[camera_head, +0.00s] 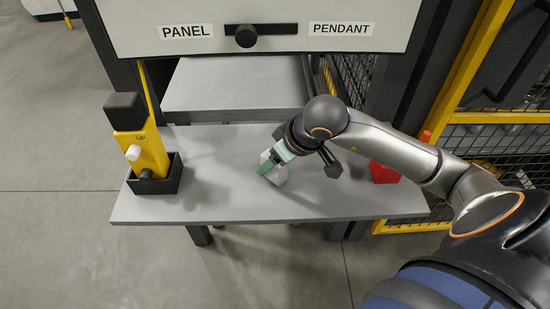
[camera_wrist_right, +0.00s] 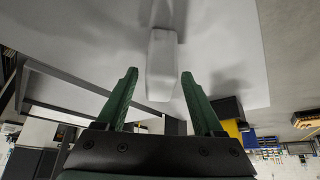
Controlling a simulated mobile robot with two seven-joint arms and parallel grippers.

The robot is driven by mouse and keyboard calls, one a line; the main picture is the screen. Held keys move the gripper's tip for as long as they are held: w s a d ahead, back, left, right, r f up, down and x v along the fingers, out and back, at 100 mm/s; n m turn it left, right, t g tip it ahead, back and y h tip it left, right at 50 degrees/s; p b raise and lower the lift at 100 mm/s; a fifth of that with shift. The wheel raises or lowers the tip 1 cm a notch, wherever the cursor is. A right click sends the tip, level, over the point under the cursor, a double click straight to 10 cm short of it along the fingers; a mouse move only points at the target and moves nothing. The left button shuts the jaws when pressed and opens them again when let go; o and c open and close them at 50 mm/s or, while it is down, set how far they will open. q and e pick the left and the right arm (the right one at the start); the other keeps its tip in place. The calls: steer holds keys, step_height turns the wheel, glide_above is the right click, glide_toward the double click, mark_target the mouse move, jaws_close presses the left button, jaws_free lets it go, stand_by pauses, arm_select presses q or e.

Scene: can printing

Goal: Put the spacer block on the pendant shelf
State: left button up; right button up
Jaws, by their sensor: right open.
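A white block (camera_head: 281,175), which looks like the spacer block, is on the light grey shelf (camera_head: 225,205) under the PANEL and PENDANT labels. My right gripper (camera_head: 266,167), with green fingers, reaches down at the block and partly hides it. In the right wrist view the right gripper (camera_wrist_right: 160,85) is open, and the block (camera_wrist_right: 162,65) shows in the gap between its fingertips. I cannot tell whether a finger touches it. My left gripper is not in view.
A yellow pendant (camera_head: 145,150) stands in a black holder (camera_head: 158,183) at the shelf's left. A red object (camera_head: 383,173) is at its right, partly near my arm. A raised grey slab (camera_head: 235,85) is behind. Yellow-framed mesh fencing (camera_head: 495,150) stands right. The shelf's front middle is clear.

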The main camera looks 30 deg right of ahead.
steer(key=shift+r+p, duration=0.35)
steer(key=v, duration=1.1)
steer(key=shift+s+r, duration=0.25)
steer(key=shift+r, duration=0.05)
